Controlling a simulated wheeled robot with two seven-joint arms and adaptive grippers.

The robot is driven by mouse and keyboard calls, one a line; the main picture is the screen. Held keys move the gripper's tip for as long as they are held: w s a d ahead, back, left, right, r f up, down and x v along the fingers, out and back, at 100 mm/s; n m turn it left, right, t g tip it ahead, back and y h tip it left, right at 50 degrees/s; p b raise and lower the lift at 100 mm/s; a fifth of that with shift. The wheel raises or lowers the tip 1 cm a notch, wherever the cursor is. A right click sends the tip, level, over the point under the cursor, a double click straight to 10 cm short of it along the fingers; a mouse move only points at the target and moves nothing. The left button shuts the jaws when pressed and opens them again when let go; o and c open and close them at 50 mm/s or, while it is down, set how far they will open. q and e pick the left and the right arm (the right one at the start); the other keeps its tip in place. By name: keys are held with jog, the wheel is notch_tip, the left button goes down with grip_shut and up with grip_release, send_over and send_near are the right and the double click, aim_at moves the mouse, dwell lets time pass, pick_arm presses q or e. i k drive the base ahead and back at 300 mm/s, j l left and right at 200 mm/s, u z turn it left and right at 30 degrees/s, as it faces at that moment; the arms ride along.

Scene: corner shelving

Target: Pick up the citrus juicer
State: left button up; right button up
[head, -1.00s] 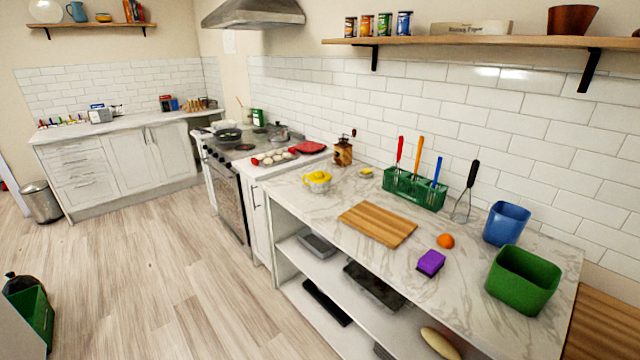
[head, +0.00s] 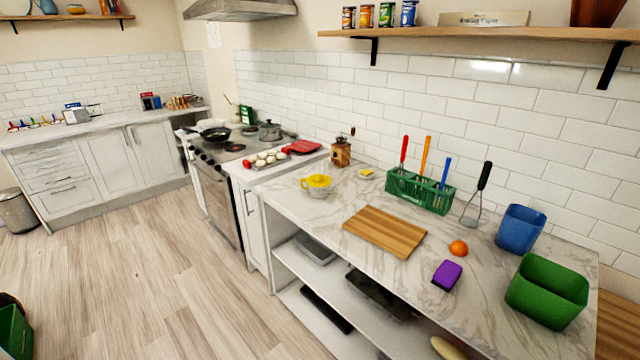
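The citrus juicer (head: 317,186) has a yellow reamer top on a pale bowl. It stands upright on the marble counter (head: 400,278), near the counter's left end. A wooden cutting board (head: 385,231) lies to its right and a wooden pepper or coffee grinder (head: 341,152) stands behind it. Nothing holds the juicer. Neither of my grippers shows in the head view.
A green utensil rack (head: 420,192), an orange (head: 458,248), a purple sponge (head: 447,275), a blue bin (head: 520,228) and a green bin (head: 546,291) occupy the counter's right part. A wall shelf (head: 480,36) hangs above. Open floor (head: 150,280) lies left.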

aim_at(318, 185)
jog(key=i+j+z, duration=0.1)
jog(key=i+j, duration=0.15)
jog(key=i+j+z, duration=0.1)
jog(key=i+j, duration=0.15)
jog(key=i+j+z, duration=0.15)
jog(key=j, duration=0.25)
jog(key=i+j+z, duration=0.1)
jog(key=i+j, duration=0.2)
jog(key=i+j+z, duration=0.1)
jog(key=j, duration=0.3)
jog(key=i+j+z, duration=0.1)
jog(key=i+j, duration=0.2)
jog(key=i+j+z, duration=0.1)
jog(key=j, duration=0.4)
jog(key=i, duration=0.05)
